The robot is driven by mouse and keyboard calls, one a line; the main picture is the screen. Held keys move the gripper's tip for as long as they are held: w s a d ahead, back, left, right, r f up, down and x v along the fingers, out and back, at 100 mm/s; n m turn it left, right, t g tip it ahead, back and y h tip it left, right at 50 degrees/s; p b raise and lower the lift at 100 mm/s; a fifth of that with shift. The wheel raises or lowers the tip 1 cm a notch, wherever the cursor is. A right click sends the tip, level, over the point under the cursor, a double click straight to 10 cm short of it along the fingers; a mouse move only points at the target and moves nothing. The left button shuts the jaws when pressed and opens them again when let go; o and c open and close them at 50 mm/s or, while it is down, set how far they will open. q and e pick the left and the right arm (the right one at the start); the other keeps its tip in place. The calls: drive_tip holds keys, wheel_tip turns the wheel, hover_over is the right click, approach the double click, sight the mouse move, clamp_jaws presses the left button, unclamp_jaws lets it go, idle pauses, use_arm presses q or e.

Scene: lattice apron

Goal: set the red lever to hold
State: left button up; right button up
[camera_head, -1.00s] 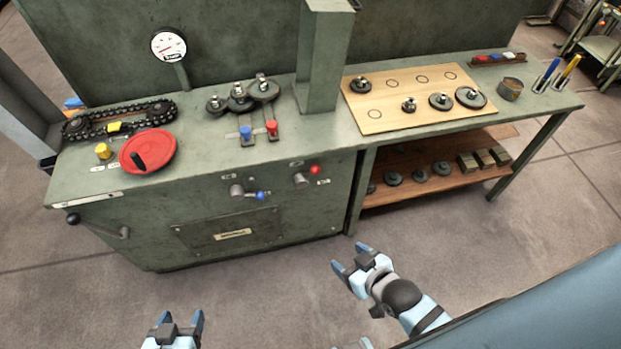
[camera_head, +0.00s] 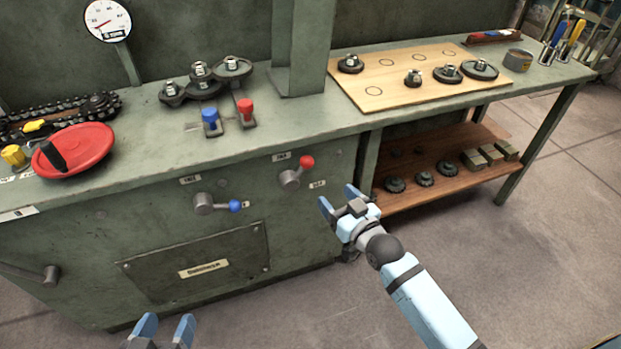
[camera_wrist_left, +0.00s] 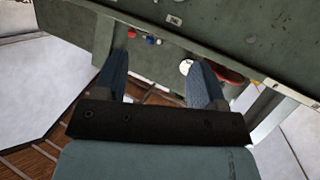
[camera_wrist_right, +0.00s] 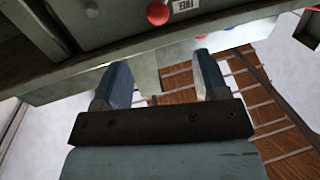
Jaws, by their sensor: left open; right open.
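The red lever (camera_head: 306,162) is on the cabinet's front panel. Its grey arm runs from a round pivot up and right to a red ball knob. Small white labels sit above-left of the pivot and right of it, lower down; they are hard to read in the head view. In the right wrist view, a red ball (camera_wrist_right: 157,13) is at the top edge beside a label that seems to read FREE. My right gripper (camera_head: 338,198) is open and empty, below and right of the red lever, apart from it. My left gripper (camera_head: 165,331) is open and empty at the bottom edge.
A blue-knobbed lever (camera_head: 234,206) is left of and below the red one. On the bench top are a blue slider (camera_head: 211,117), a red slider (camera_head: 246,110) and a red handwheel (camera_head: 90,150). A wooden lower shelf (camera_head: 455,185) with several parts is at right.

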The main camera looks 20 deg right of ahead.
sight(310, 167)
drive_tip(key=b+x, duration=0.3)
drive_tip(key=x, duration=1)
drive_tip(key=shift+d, duration=0.15)
use_arm(q)
wheel_tip(310, 167, up, 6)
drive_tip(key=d+t+h, duration=0.2)
drive_tip(key=shift+w+d+t+h, duration=0.3)
drive_tip(key=shift+w+d+t, duration=0.05)
drive_tip(key=shift+w+t, duration=0.1)
use_arm(e)
drive_tip(key=shift+w, duration=0.55)
use_arm(q)
drive_tip(key=shift+a, duration=0.1)
use_arm(e)
clamp_jaws()
